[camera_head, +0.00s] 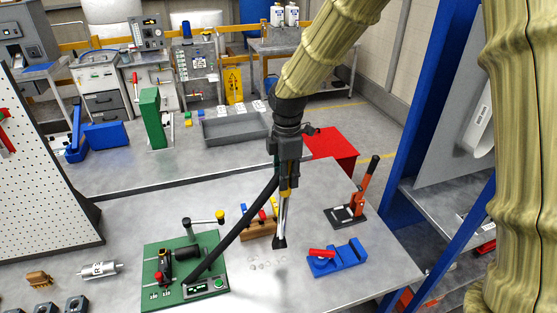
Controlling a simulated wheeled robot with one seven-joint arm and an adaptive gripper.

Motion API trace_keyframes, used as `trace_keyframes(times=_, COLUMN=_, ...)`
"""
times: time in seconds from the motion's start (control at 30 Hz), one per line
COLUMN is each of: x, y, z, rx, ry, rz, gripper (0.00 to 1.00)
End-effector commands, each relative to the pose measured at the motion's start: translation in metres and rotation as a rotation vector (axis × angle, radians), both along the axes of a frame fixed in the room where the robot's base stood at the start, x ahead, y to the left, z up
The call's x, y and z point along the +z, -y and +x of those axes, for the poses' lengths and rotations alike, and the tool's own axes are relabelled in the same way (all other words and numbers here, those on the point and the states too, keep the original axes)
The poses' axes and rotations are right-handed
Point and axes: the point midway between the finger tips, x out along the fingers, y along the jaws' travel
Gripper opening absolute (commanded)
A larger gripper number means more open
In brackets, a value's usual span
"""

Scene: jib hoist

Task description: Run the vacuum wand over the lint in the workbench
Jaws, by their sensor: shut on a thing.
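My gripper (289,182) is shut on the vacuum wand (283,217), just below the centre top of the workbench. The wand is a thin pale tube with a dark nozzle at its lower end, pointing down nearly upright. The nozzle is at or just above the bench top; I cannot tell if it touches. Small pale bits of lint (265,265) lie on the workbench (330,205) just below and left of the nozzle. A black hose (242,224) runs from near my gripper down left to the green-based unit (215,293).
A wooden block with coloured handles (258,229) stands just left of the wand. A blue fixture with a red handle (337,257) sits right of the lint. An orange lever press (358,200) is at the back right. A white cylinder (100,270) lies left.

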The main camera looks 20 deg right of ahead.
Motion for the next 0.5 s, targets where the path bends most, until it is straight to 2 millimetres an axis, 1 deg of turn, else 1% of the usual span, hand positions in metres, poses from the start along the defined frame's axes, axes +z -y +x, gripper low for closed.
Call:
trace_keyframes(times=0.1, x=0.002, y=0.0, z=-0.005, rx=0.0, ry=0.004, rz=0.0, gripper=0.0)
trace_keyframes(times=0.23, x=-0.004, y=0.0, z=-0.009, rx=0.0, ry=0.005, rz=-0.001, gripper=0.0)
trace_keyframes(times=0.37, x=-0.016, y=0.001, z=-0.004, rx=-0.001, ry=0.003, rz=-0.001, gripper=0.0)
trace_keyframes(times=0.5, x=-0.032, y=0.0, z=0.001, rx=0.0, ry=-0.003, rz=-0.001, gripper=0.0)
